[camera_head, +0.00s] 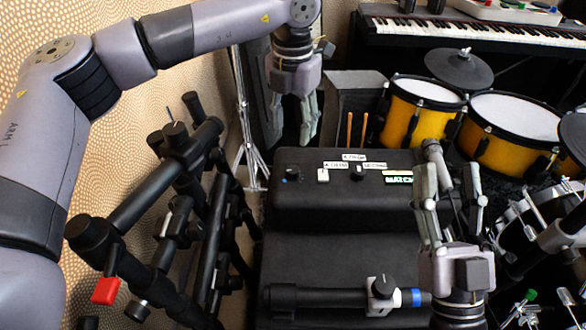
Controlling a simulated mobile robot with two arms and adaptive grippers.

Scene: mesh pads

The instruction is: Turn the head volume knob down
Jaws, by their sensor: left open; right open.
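A black amplifier head (330,205) sits on a larger black cabinet (330,255). On its top are a dark knob with a blue part (291,174), a white switch-like piece (323,175) and a black knob with a pale marking (359,173). The small labels are too blurred to tell which knob is the volume. My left gripper (309,135) points down, open and empty, behind the head and above its back edge in the picture. My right gripper (452,170) points away from me, open and empty, at the right side of the head, apart from the knobs.
Two drumsticks (350,130) stand behind the head. Yellow drums (419,108) and a cymbal (459,69) are at the right, with a keyboard (470,27) behind. A black stand rack (190,200) with a red lever (106,291) fills the left.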

